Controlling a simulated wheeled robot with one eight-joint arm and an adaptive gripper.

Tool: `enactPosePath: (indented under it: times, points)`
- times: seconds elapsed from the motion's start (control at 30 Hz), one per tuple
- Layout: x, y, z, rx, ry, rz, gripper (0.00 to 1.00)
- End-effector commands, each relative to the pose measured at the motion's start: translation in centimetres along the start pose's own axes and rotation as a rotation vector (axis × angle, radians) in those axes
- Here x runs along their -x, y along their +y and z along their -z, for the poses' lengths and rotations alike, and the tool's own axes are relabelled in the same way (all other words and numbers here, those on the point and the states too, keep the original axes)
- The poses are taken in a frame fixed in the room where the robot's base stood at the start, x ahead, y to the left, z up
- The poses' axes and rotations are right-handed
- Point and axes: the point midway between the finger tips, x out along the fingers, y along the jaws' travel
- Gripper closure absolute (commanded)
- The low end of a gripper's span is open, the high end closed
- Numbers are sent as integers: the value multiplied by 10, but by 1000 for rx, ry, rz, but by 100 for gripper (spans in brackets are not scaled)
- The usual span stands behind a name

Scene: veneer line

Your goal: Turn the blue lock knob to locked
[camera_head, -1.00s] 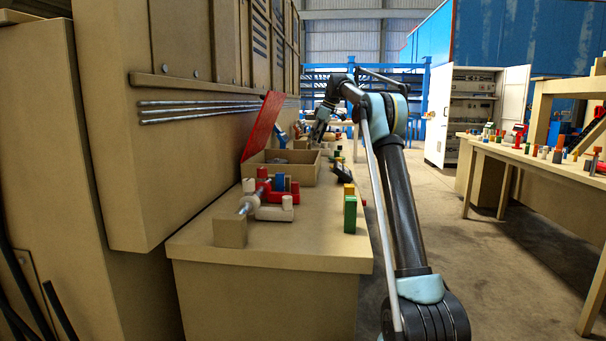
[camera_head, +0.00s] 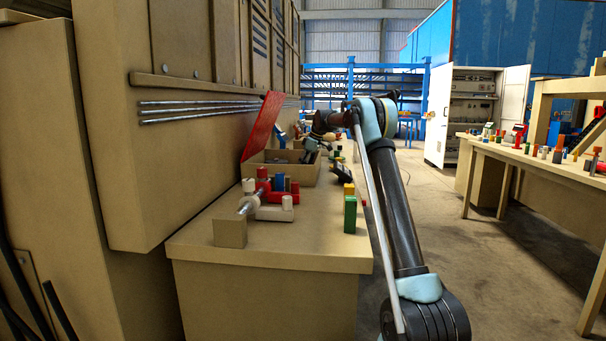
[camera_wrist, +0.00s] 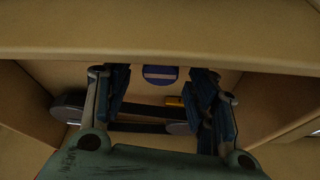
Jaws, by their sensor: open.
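A round blue disc with a pale bar across it (camera_wrist: 160,75) shows inside a tan box in the wrist view, between my fingers and beyond them. It looks like the blue lock knob, but I cannot tell how far it stands out. Its pale bar lies level in the picture. My gripper (camera_wrist: 160,112) is open, one finger on each side of the disc in the picture, with nothing held. In the head view my gripper (camera_head: 307,157) is over the open tan box (camera_head: 272,174) with the raised red lid (camera_head: 262,127); the disc is hidden there.
The box rim (camera_wrist: 160,45) is close to my fingers.

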Motion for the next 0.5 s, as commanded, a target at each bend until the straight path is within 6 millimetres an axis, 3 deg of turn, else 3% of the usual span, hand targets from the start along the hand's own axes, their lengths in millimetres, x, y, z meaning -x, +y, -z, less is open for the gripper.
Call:
enactPosePath:
  times: [0.2, 0.5]
  points:
    - [-18, 0, 0, 0, 0, 0, 48]
    - [-20, 0, 0, 0, 0, 0, 48]
